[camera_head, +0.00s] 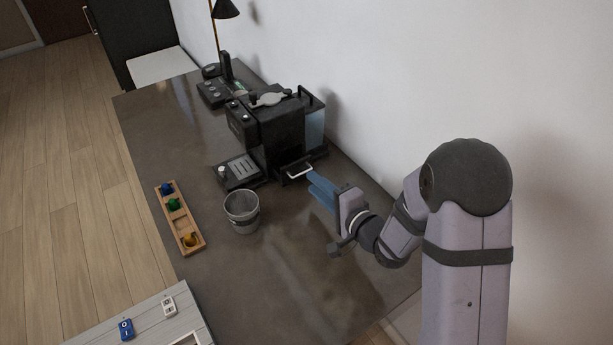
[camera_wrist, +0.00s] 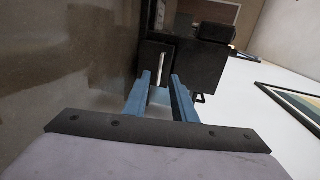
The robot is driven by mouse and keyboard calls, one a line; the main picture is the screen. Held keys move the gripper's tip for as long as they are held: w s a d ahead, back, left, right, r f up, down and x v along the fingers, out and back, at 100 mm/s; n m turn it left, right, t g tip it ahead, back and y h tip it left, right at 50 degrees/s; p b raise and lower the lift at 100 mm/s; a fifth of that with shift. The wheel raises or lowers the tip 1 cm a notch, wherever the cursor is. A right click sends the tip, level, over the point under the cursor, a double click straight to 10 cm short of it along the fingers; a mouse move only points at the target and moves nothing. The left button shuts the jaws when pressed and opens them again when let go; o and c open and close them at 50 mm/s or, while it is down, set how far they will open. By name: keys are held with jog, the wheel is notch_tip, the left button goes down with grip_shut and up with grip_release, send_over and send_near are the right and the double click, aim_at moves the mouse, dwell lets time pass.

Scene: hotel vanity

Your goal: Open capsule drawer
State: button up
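The black coffee machine (camera_head: 273,130) stands on the dark counter. A low capsule drawer (camera_head: 284,171) with a pale bar handle (camera_head: 299,171) is at its base, on the side facing my arm. I cannot tell whether the drawer stands slightly out. My gripper (camera_head: 313,181) has blue fingers pointing at the handle from the lower right. In the wrist view my gripper (camera_wrist: 160,76) is open, with a gap between its fingers. The handle (camera_wrist: 162,63) lines up with that gap, at or just beyond the fingertips. Contact cannot be made out.
A grey bucket (camera_head: 242,211) and a wooden tray (camera_head: 180,217) with coloured capsules stand left of my gripper. A drip tray (camera_head: 238,171) is in front of the machine. A telephone (camera_head: 222,88) and lamp are behind. The wall is close on the right; the front counter is clear.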

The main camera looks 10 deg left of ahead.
jog(key=shift+x, duration=2.55)
grip_shut()
